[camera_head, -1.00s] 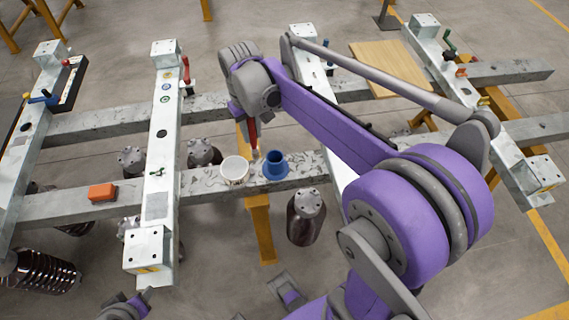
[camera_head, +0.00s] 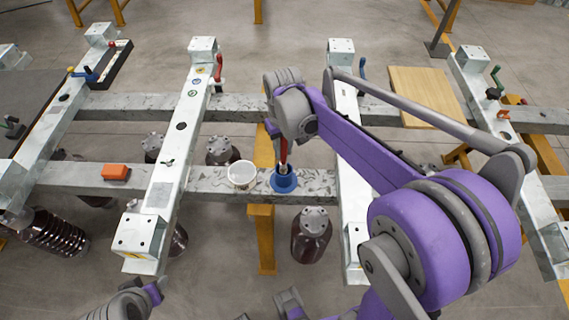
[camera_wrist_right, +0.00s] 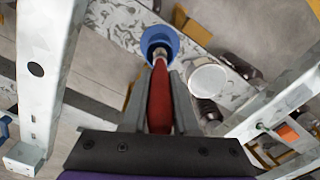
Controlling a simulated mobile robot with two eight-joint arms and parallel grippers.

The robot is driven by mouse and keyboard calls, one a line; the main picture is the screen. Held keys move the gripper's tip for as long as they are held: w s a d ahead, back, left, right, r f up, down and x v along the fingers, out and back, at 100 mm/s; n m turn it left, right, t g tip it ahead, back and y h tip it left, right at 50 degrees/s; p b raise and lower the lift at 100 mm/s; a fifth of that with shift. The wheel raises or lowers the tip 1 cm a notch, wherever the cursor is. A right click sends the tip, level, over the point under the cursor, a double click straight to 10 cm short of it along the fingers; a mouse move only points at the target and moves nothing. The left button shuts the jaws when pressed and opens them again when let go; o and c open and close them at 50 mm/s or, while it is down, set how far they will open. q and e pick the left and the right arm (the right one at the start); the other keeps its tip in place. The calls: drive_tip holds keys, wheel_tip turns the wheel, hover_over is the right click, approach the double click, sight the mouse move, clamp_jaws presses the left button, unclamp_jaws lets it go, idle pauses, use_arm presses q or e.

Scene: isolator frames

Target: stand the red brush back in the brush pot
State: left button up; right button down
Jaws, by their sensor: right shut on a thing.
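The red brush (camera_head: 283,148) is held upright in my right gripper (camera_head: 283,139), above the grey beam. The right wrist view shows the red handle (camera_wrist_right: 160,98) between the two fingers of the right gripper (camera_wrist_right: 161,84), with its pale lower end pointing into the blue pot (camera_wrist_right: 158,36). The blue pot (camera_head: 284,184) stands on the beam directly under the brush. The brush's lower end is at the pot's mouth, within the rim as seen from the wrist; how deep it sits is hidden. My left gripper does not show clearly.
A white cup (camera_head: 242,174) stands on the beam just left of the pot. An orange block (camera_head: 116,172) lies farther left. Pale crossbars (camera_head: 160,190) run across the beam on both sides. Dark bottles (camera_head: 312,236) stand below. A wooden board (camera_head: 427,96) lies at the back right.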

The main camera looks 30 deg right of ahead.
sight(284, 160)
drive_tip(key=shift+f, duration=2.6)
drive_tip(key=shift+b, duration=0.3)
drive_tip(key=c, duration=1.1)
unclamp_jaws()
drive_tip(key=shift+f, duration=0.2)
drive_tip(key=shift+c, duration=0.2)
drive_tip(key=o, duration=0.5)
drive_tip(key=shift+r, duration=0.1)
drive_tip(key=shift+c, duration=0.2)
